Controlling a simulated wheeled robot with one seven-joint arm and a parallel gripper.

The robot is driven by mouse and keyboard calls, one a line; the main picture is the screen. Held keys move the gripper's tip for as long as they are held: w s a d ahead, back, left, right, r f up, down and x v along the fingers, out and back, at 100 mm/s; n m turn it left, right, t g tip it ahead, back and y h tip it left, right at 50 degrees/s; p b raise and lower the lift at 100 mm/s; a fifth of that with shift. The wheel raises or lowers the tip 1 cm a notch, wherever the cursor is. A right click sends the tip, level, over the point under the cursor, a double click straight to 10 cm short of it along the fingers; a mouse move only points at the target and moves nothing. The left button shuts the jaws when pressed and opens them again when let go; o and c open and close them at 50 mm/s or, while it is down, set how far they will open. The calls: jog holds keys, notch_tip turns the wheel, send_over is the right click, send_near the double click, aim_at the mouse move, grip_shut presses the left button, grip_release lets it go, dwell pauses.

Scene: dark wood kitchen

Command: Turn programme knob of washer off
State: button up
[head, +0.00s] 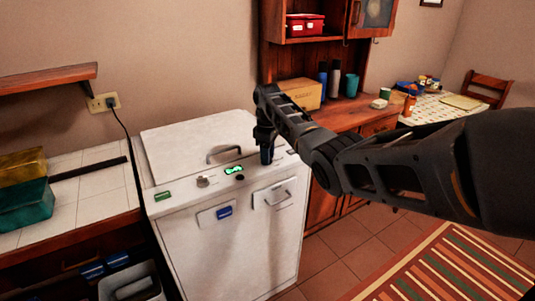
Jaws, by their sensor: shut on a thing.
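The white washer (165,225) stands against the wall, with a control panel along the front edge of its top. A grey knob (203,182) sits on the left part of the panel. A lit green display (234,170) and a small dark button or knob (240,178) are near the middle. My gripper (266,158) points down over the right part of the panel and is shut on a knob there. The fingers hide most of that knob, so its setting cannot be read.
The lid handle (224,152) rises just left of my gripper. A tiled counter (90,180) with yellow and teal boxes is at left. A wooden cabinet (340,118) with bottles and a box stands behind at right. A striped rug (450,265) lies on the floor.

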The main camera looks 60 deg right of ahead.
jog(key=shift+w+n, duration=0.1)
jog(key=shift+n, duration=0.6)
jog(key=shift+r, duration=0.1)
jog(key=o, duration=1)
jog(key=shift+o, duration=0.2)
notch_tip(320, 180, up, 8)
jog(key=shift+f+b, duration=0.15)
jog(key=shift+b, duration=0.35)
